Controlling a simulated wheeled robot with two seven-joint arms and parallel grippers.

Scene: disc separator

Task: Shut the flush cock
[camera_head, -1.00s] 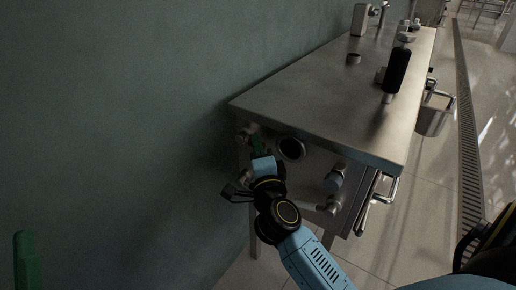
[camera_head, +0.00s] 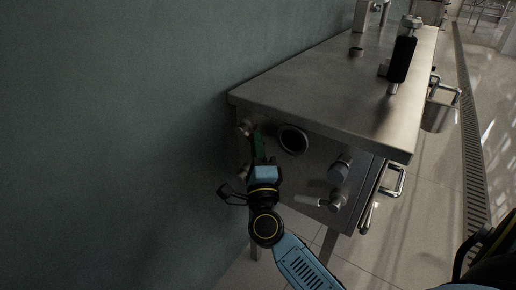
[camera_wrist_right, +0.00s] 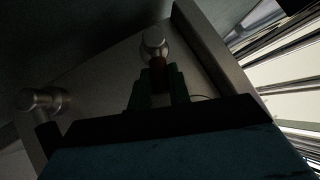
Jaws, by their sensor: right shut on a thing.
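A metal cock (camera_head: 244,128) sticks out of the end panel of the steel cabinet, near its upper left corner. In the right wrist view the cock (camera_wrist_right: 154,42) has a short red-brown handle (camera_wrist_right: 158,72). My right gripper (camera_head: 259,145) is at this cock, its green fingers on either side of the handle and shut on it. The fingers also show in the right wrist view (camera_wrist_right: 159,92). No label shows which cock is the flush cock. The handle's exact angle is hard to judge in the dark. My left gripper is not in view.
A lower fitting (camera_head: 242,173) is partly behind my gripper. A white-handled cock (camera_head: 334,202), a round knob (camera_head: 340,166) and a round port (camera_head: 292,139) are to the right. The steel top (camera_head: 320,90) overhangs them. A wall (camera_head: 110,140) is close on the left.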

